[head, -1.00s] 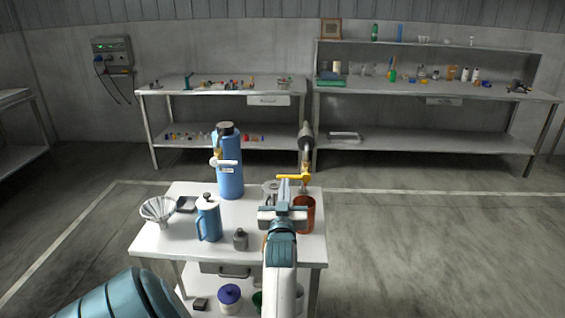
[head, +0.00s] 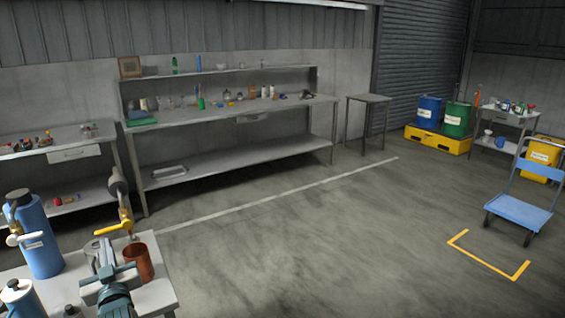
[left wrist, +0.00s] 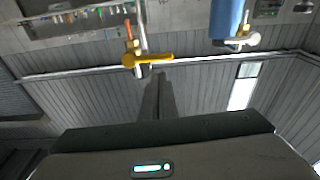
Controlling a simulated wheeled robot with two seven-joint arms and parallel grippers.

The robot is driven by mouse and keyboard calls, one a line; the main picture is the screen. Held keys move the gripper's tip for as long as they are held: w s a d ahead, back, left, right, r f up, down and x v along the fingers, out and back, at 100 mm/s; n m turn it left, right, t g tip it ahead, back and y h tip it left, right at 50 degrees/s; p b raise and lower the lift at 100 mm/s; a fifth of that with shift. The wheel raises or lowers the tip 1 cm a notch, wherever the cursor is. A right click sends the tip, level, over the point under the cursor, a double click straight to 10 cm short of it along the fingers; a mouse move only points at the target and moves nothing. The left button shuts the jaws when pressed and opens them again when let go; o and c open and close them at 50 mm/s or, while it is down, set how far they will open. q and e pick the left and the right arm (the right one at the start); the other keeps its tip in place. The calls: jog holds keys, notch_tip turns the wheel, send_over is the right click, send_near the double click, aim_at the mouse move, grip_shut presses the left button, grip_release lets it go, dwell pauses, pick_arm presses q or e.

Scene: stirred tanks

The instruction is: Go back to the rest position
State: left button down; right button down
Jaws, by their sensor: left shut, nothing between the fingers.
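My left gripper (head: 104,262) is at the lower left of the head view, over the small white table (head: 158,296). It is shut and holds nothing. A brown cup (head: 139,262) stands just right of it. A grey vessel with a yellow-handled valve (head: 113,228) is just beyond it; the yellow handle also shows in the left wrist view (left wrist: 148,60). A blue tank (head: 40,240) with a white-handled tap stands to the left, and it shows at the top of the left wrist view (left wrist: 226,18). My right gripper is not in view.
A blue jug (head: 20,298) is cut off at the lower left. Long workbenches (head: 230,113) line the back wall. A blue trolley (head: 520,212) stands at the right near yellow floor marks (head: 490,262). Blue and green drums (head: 456,120) stand beyond. The middle floor is clear.

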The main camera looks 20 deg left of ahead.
pick_arm(q)
jog(key=s+d+f+m+g+h, duration=0.15)
jog(key=d+f+m+h, duration=0.3)
jog(key=d+f, duration=0.5)
jog(key=s+d+f+m+h, duration=0.3)
jog(key=d+f+h, duration=0.3)
jog(key=d, duration=0.6)
jog(key=s+d+f+m+g+h, duration=0.2)
jog(key=s+d+f+g, duration=0.2)
jog(key=s+d+f, duration=0.6)
jog(key=s+d+f+m+g+h, duration=0.35)
jog(key=s+d, duration=0.55)
jog(key=s, duration=0.6)
notch_tip(320, 180, down, 29)
jog(key=s+g+y, duration=0.1)
jog(key=s+g, duration=0.1)
jog(key=s+a+f, duration=0.1)
jog(key=s+f, duration=0.7)
jog(key=s+a+f, duration=0.2)
jog(key=s+f, duration=0.6)
jog(key=s, duration=0.1)
jog(key=shift+a+f+g, duration=0.2)
jog(key=shift+a+g, duration=0.1)
jog(key=shift+g, duration=0.1)
